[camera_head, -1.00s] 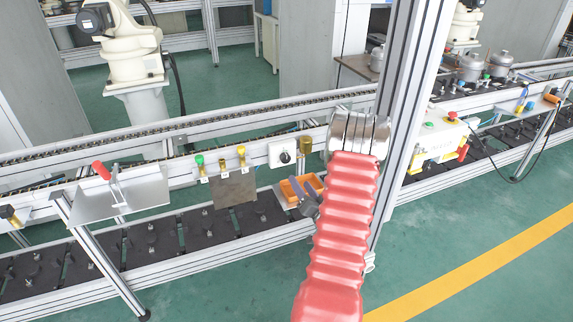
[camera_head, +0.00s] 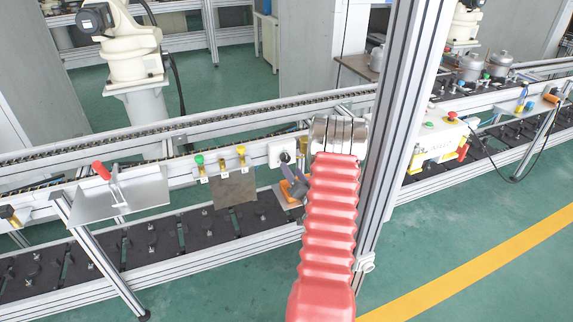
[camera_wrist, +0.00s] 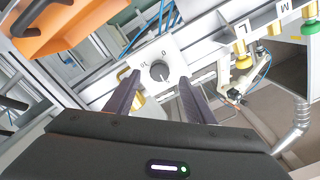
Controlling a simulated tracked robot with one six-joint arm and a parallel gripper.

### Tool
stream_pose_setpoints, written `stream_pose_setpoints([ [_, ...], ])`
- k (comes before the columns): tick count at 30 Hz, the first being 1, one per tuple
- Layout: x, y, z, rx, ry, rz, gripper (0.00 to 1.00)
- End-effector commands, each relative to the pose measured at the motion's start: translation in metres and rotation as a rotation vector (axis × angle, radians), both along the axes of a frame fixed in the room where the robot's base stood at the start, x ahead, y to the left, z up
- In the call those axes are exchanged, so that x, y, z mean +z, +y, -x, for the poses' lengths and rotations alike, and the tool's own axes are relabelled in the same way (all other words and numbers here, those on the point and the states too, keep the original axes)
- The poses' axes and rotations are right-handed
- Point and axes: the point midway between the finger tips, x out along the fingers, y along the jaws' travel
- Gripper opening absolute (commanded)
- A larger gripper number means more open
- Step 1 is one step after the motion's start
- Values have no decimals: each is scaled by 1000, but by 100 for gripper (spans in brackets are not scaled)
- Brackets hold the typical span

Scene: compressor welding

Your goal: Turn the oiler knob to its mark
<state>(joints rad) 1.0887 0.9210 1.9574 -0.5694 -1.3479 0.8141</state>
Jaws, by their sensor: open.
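The oiler knob (camera_wrist: 160,70) is a dark round knob on a white plate (camera_wrist: 145,52) with small printed markings. A pale line shows on its face; I cannot tell if it lines up with a marking. In the head view the knob (camera_head: 285,157) shows on its plate on the bench's front rail. My gripper (camera_wrist: 159,78) is open. In the wrist view its two dark fingers frame the knob from either side, apart from it, with nothing between them. In the head view my gripper (camera_head: 293,180) is just below the knob, partly hidden by my red arm.
Yellow and green-topped fittings (camera_head: 240,153) sit on the rail left of the knob. An orange bin (camera_wrist: 65,25) is close by, at the upper left of the wrist view. An aluminium post (camera_head: 400,130) stands right of my arm.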

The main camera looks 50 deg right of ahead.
Motion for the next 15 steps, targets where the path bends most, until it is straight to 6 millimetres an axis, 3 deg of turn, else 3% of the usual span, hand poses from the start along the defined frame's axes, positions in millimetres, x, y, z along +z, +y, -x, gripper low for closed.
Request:
stream_pose_setpoints([
  [6,0,-16,-30,2,-1,1,49],
  [15,0,-29,-50,1,0,-1,49],
])
